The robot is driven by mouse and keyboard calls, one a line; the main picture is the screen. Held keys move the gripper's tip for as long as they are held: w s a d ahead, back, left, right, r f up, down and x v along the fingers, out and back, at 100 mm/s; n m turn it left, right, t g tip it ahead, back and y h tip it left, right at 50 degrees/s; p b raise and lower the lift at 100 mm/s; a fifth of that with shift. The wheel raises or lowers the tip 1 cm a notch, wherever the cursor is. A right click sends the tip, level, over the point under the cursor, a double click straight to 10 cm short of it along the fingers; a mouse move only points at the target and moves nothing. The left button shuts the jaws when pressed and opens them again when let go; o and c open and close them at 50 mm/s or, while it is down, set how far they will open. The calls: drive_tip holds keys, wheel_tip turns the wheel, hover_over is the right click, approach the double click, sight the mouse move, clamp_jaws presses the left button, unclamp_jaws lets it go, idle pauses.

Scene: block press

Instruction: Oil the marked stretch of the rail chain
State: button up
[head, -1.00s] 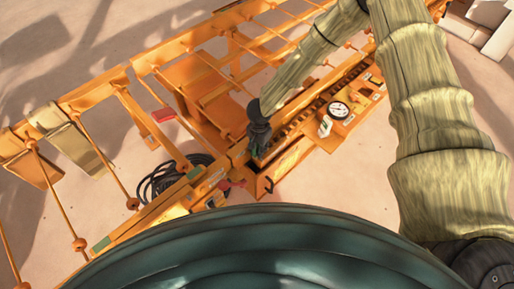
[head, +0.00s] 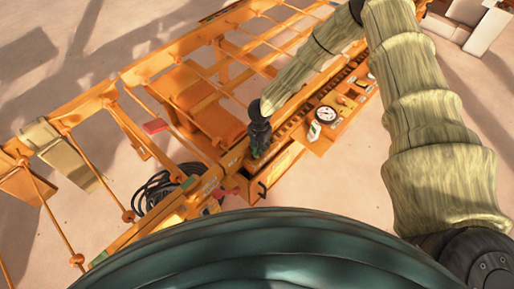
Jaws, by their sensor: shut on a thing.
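The rail chain (head: 344,86) is a dark toothed strip in a long orange channel, running from the centre up to the right. My gripper (head: 258,152) points down at the channel's near end, beside the chain. It is shut on a small dark green thing that is mostly hidden by the fingers; I cannot tell its shape. I cannot tell whether its lower end touches the chain. The limits of the marked stretch are not clear here.
A panel with a round gauge (head: 325,114) and a white bottle-like item (head: 314,131) adjoins the channel. Black coiled cable (head: 158,188) lies to the left. Orange railing (head: 140,70) extends behind. A red piece (head: 155,126) sits on the frame. Pale boxes (head: 484,30) stand at upper right.

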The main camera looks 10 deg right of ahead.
sight(253, 153)
drive_tip(key=shift+w+d+f, duration=0.1)
drive_tip(key=shift+w+d, duration=0.35)
drive_tip(key=shift+d, duration=0.35)
drive_tip(key=shift+w+d+r, duration=0.1)
drive_tip(key=shift+w+d, duration=0.4)
drive_tip(key=shift+d, duration=0.25)
drive_tip(key=shift+w+d+f, duration=0.1)
drive_tip(key=shift+w+d, duration=0.35)
drive_tip(key=shift+d, duration=0.35)
drive_tip(key=shift+w+d+r, duration=0.1)
drive_tip(key=shift+w+d, duration=0.6)
drive_tip(key=shift+d, duration=0.25)
drive_tip(key=shift+w+d+r, duration=0.1)
drive_tip(key=shift+w+d, duration=0.55)
drive_tip(key=shift+d, duration=0.25)
drive_tip(key=shift+f, duration=0.15)
drive_tip(key=shift+s+a, duration=1.2)
drive_tip(key=shift+a, duration=0.65)
drive_tip(key=shift+s+a, duration=1.25)
drive_tip(key=shift+a, duration=0.65)
drive_tip(key=shift+s+a, duration=1.2)
drive_tip(key=shift+a, duration=0.65)
drive_tip(key=shift+s+a, duration=0.1)
drive_tip(key=shift+a, duration=0.05)
drive_tip(key=shift+s+a, duration=0.45)
drive_tip(key=shift+a, duration=0.2)
drive_tip(key=shift+s+a, duration=0.4)
drive_tip(key=shift+a, duration=0.2)
